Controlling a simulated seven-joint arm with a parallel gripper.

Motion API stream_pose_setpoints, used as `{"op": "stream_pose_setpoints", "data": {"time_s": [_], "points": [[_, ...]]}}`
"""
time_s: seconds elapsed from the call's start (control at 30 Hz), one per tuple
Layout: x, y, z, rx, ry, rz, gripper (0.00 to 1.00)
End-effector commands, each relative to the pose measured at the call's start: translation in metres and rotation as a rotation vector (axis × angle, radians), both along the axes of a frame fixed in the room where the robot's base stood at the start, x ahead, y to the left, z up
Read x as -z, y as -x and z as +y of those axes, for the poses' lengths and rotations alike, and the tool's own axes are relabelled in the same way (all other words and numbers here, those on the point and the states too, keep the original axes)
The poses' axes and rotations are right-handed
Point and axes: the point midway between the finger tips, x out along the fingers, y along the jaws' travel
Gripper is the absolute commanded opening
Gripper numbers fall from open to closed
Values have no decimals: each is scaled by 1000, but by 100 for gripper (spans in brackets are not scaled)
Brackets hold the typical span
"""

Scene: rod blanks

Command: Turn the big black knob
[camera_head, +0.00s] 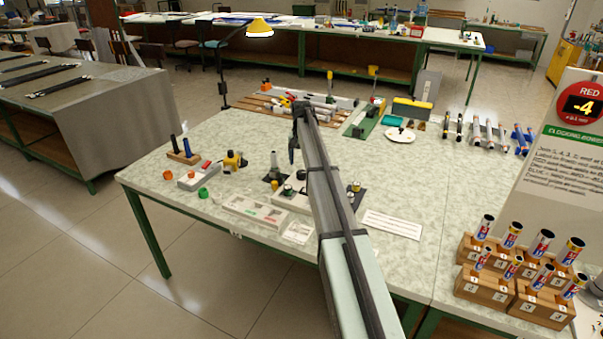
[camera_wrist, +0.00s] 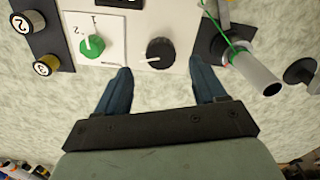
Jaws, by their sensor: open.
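The big black knob (camera_wrist: 160,53) shows in the wrist view, round, with a white pointer line toward the left, on a white panel (camera_wrist: 142,22). My gripper (camera_wrist: 160,78) is open, with its two dark blue fingers apart. The knob lies just beyond the fingertips, between their lines, and no contact shows. A smaller green knob (camera_wrist: 92,46) on a white card marked with numbers sits left of the black one.
Right of the knob in the wrist view stands a grey cylinder (camera_wrist: 258,75) with a green wire, close to the right finger. In the head view, wooden blocks with tubes (camera_head: 490,285) and a red sign (camera_head: 583,104) stand at right.

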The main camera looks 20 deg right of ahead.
Motion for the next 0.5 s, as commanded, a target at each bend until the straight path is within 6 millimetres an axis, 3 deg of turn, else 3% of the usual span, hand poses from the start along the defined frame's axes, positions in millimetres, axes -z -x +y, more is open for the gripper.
{"op": "stream_pose_setpoints", "data": {"time_s": [0.1,0.3,0.5], "points": [[22,0,0,0,0,1,70],[47,0,0,0,0,0,70],[59,0,0,0,0,-1,70]]}}
